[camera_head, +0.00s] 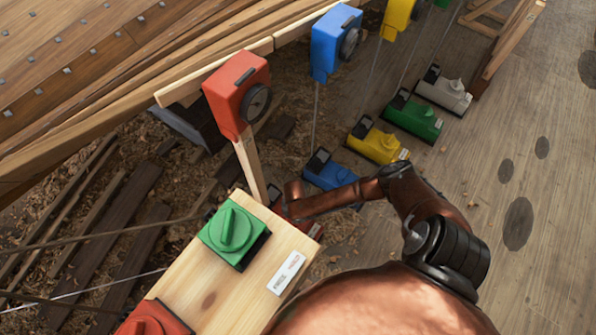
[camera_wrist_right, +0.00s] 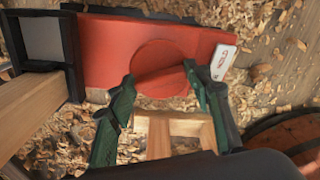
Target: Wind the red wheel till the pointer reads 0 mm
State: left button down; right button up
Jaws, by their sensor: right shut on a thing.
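The red wheel (camera_wrist_right: 155,54) is a round disc with a raised grip bar, on top of a red floor unit (camera_wrist_right: 105,40) in the right wrist view. My right gripper (camera_wrist_right: 160,80) has its green fingers on either side of the bar and is shut on it. In the head view my right arm covers most of this unit; only a red edge (camera_head: 314,231) shows. A red gauge box (camera_head: 233,92) with a dark round dial (camera_head: 256,103) stands above on a wooden post. Its pointer and reading are too small to make out. My left gripper is not in view.
Blue (camera_head: 330,173), yellow (camera_head: 376,141), green (camera_head: 413,117) and grey (camera_head: 444,91) floor units stand in a row beyond. A wooden stand (camera_head: 228,290) with a green knob (camera_head: 234,231) and a red knob (camera_head: 150,322) is close by. Planked floor at right is open.

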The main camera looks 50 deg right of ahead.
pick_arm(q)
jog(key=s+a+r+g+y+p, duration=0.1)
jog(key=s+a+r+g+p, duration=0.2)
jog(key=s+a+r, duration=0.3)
pick_arm(e)
jog(key=m, duration=0.5)
jog(key=shift+a+r, duration=0.15)
jog(key=m+p, duration=0.2)
jog(key=m, duration=0.1)
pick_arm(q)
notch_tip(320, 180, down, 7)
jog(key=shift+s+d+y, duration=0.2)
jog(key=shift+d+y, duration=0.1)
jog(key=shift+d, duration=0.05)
pick_arm(e)
jog(key=shift+f+m, duration=0.2)
jog(key=shift+m, duration=0.4)
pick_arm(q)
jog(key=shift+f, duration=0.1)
pick_arm(e)
jog(key=o, duration=1.2)
jog(key=shift+c, duration=0.2)
jog(key=shift+r, duration=0.1)
